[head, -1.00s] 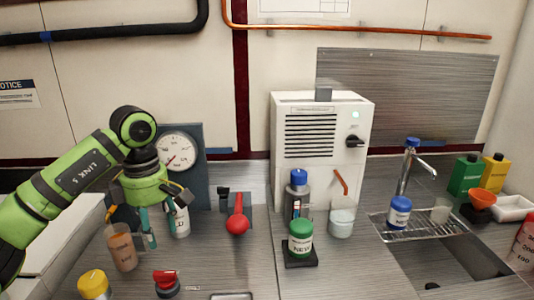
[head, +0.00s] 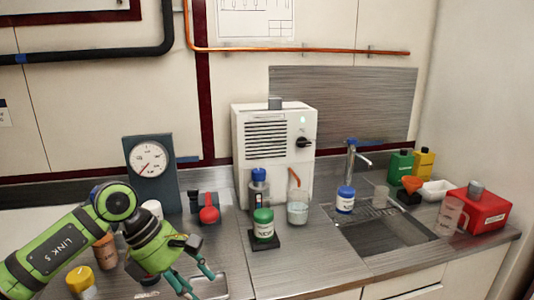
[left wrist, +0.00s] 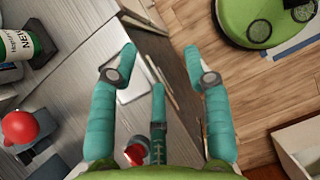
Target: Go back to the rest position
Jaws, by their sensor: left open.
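My left gripper (head: 198,284) is low at the front left of the head view, over the counter's front part. In the left wrist view its teal fingers (left wrist: 160,62) are spread apart with nothing between them. Below them, that view shows the counter edge and the wooden floor. My right gripper is in neither current view.
A tray (head: 208,287) lies beside my left gripper, with a yellow-capped jar (head: 80,282) and brown bottle (head: 106,250) to the left. The sink (head: 390,236) is farther right.

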